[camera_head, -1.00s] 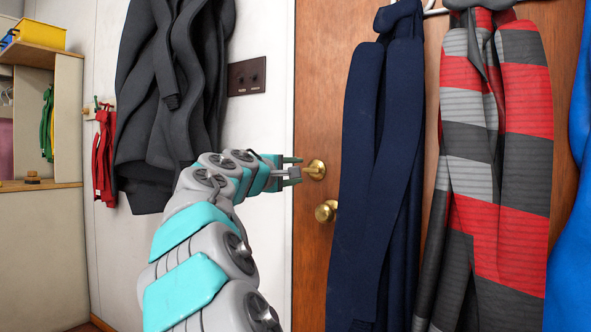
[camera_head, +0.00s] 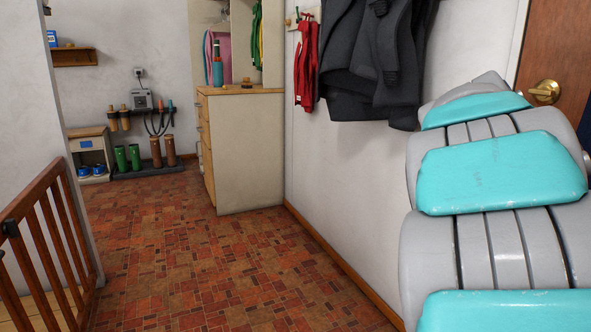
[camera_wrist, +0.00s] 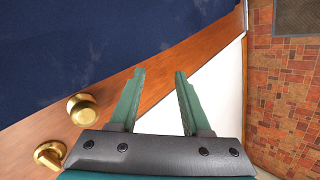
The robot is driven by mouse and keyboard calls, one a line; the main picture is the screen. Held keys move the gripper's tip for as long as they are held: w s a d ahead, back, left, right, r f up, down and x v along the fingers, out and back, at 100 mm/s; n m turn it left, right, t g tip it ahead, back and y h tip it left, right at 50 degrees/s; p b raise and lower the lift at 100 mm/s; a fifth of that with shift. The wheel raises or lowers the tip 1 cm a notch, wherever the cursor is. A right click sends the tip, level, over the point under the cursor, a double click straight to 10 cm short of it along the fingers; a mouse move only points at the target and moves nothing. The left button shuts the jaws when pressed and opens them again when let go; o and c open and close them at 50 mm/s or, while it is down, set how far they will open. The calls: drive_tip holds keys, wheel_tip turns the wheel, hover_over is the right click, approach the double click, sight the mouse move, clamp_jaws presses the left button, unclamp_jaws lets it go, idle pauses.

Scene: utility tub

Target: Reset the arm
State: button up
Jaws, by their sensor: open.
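My gripper (camera_wrist: 158,95) shows in the wrist view with its two green fingers spread apart and nothing between them. It is near a wooden door (camera_wrist: 165,65) with two brass knobs, an upper one (camera_wrist: 82,109) and a lower one (camera_wrist: 50,154), both left of the fingers and apart from them. In the head view my arm fills the right side, and the gripper is hidden. One brass knob (camera_head: 544,92) shows on the door (camera_head: 552,50) beyond my arm.
Dark coats (camera_head: 372,60) and a red garment (camera_head: 306,65) hang on the white wall. A cabinet (camera_head: 245,150) stands against it. A wooden gate (camera_head: 50,240) is at the left. Boots (camera_head: 128,158) stand at the back. The tiled floor (camera_head: 200,260) between is clear. Dark blue cloth (camera_wrist: 80,50) hangs near my gripper.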

drive_tip(key=s+a+f+m+g+y+p, duration=0.1)
drive_tip(key=s+a+f+y, duration=0.4)
drive_tip(key=a+f, duration=0.45)
drive_tip(key=s+a+f+g+y+p, duration=0.1)
drive_tip(key=s+a+f+g+y, duration=0.15)
drive_tip(key=s+a+f, duration=0.7)
drive_tip(key=s+a+f+g+y, duration=0.1)
drive_tip(key=s+a, duration=0.3)
drive_tip(key=s, duration=0.3)
drive_tip(key=s+a+f+n, duration=0.1)
drive_tip(key=s+a+f, duration=0.1)
drive_tip(key=s+a, duration=0.2)
drive_tip(key=s+p, duration=0.1)
drive_tip(key=s, duration=0.2)
drive_tip(key=shift+s+a+f+n+g+y, duration=0.25)
drive_tip(key=shift+s+a+n+g+y, duration=0.05)
drive_tip(key=shift+a+g+y, duration=0.1)
